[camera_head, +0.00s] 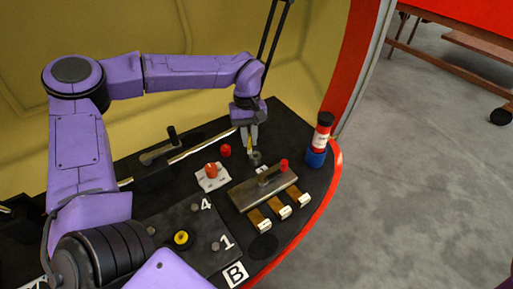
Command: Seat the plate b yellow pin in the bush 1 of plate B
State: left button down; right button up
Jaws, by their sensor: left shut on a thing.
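My left gripper (250,146) points down over the back right of the dark desk. It is shut on a thin yellow piece, which looks like the yellow pin (249,142); the fingers hide most of it. Just below the fingertips is a small grey round socket (254,158); I cannot tell whether they touch. Plate B (200,262) lies at the front of the desk, with a white "B" label (236,274). Bush 1 (215,246) is the small grey round piece beside the "1". A yellow ring with a dark centre (181,238) sits on the plate. My right gripper is out of view.
A grey block with a red-knobbed lever (264,187) and several brass tabs stands right of the plate. A white plate with a red knob (212,177), a red ball (225,150) and a red-and-blue bottle (319,140) stand nearby. The desk has a red curved edge (322,205).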

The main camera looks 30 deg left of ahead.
pick_arm(q)
jog(key=w+f, duration=0.1)
jog(key=f, duration=0.2)
jog(key=w+f, duration=0.1)
jog(key=f, duration=0.1)
jog(key=shift+w+f, duration=0.35)
jog(key=shift+s+d+f, duration=0.1)
jog(key=shift+s+f, duration=0.05)
jog(key=shift+f, duration=0.2)
jog(key=c, duration=1.1)
grip_release()
jog(key=shift+f, duration=0.2)
jog(key=shift+w+f, duration=0.1)
jog(key=shift+w, duration=0.15)
jog(key=shift+r, duration=0.5)
notch_tip(320, 180, up, 11)
jog(key=w+a, duration=0.1)
jog(key=shift+w+a+r+p, duration=0.2)
jog(key=shift+a+p, duration=0.05)
jog(key=shift+p, duration=0.05)
